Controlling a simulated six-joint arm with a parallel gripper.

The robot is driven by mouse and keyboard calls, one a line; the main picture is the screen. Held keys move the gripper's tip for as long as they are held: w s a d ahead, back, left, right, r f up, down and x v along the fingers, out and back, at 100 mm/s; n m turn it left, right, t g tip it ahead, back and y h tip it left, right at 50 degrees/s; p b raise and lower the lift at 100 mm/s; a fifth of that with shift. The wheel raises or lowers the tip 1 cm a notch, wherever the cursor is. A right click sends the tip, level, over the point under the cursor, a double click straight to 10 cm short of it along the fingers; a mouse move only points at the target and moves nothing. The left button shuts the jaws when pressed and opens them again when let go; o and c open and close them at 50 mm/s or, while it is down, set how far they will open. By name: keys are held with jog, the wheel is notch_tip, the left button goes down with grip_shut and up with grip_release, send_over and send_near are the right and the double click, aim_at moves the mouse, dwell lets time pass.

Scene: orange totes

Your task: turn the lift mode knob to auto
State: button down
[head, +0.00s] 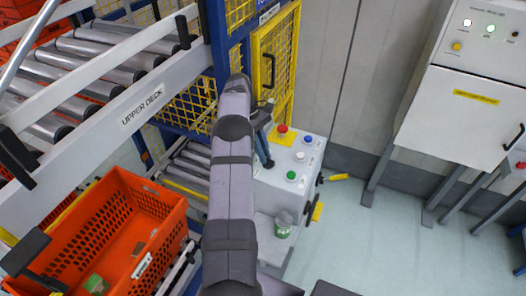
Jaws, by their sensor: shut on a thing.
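A light grey control box (270,190) stands right of my arm, below the yellow mesh gate. Its top carries a red button (282,129), a blue button (307,140), a white button (300,155) and a green button (291,175). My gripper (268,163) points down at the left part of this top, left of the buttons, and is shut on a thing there. The lift mode knob is hidden at the fingertips, and its pointer and labels cannot be read. My arm covers the left edge of the box.
An orange tote (120,205) sits on rollers at lower left, below the upper deck conveyor (105,65). A yellow mesh gate (275,60) stands behind the box. A green-and-grey container (283,225) is on its lower shelf.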

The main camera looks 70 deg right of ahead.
jog(key=shift+d+m, duration=0.1)
jog(key=shift+m, duration=0.5)
jog(key=shift+r+y, duration=0.1)
jog(key=shift+y, duration=0.2)
jog(key=c, duration=2.1)
grip_release()
jog(key=shift+r, duration=0.35)
jog(key=shift+r+p, duration=1.35)
jog(key=shift+r, duration=3.3)
